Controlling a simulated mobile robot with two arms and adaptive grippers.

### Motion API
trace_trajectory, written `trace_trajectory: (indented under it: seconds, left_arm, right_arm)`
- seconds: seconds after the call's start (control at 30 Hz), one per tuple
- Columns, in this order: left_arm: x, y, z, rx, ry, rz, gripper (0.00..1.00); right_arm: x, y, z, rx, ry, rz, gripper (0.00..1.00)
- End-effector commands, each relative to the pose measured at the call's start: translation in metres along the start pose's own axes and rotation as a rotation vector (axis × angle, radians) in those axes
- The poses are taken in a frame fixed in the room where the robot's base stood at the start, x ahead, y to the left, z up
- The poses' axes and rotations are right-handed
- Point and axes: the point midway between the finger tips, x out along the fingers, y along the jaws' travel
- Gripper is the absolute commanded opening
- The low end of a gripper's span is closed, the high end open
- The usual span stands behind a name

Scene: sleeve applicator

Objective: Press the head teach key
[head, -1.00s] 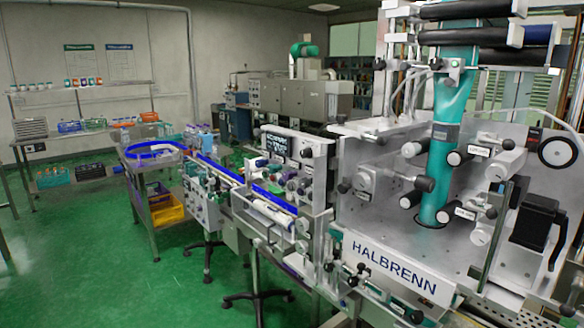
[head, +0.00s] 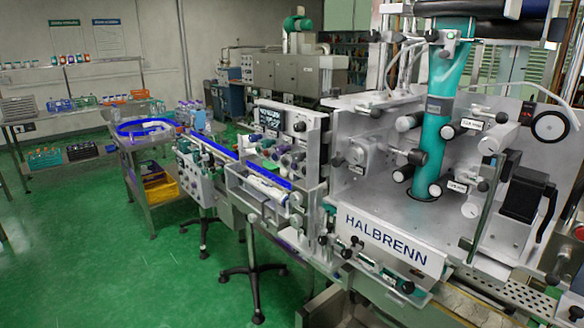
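The sleeve applicator (head: 385,240), lettered HALBRENN, fills the right half of the head view. I cannot tell which part is the head teach key; no key label is readable at this size. Neither of my grippers is in view.
A conveyor with blue rails (head: 216,148) runs from a round blue-rimmed table (head: 118,134) to the machine. A black-footed stand (head: 254,270) is on the floor in front. Green floor (head: 110,265) is open at the left.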

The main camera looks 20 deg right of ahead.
Motion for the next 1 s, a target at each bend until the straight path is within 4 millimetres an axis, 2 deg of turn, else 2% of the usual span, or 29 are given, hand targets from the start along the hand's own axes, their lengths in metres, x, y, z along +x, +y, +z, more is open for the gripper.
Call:
trace_trajectory:
  seconds: [0.03,0.3,0.37,1.0]
  left_arm:
    - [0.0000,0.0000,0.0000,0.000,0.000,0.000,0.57]
    - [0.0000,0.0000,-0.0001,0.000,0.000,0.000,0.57]
    - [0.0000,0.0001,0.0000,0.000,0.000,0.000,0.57]
    - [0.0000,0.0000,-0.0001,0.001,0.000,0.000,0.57]
  right_arm:
    - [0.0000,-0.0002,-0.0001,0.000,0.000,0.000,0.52]
    - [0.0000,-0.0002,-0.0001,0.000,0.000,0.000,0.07]
    - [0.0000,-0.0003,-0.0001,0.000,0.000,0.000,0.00]
    - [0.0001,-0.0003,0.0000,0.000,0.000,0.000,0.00]
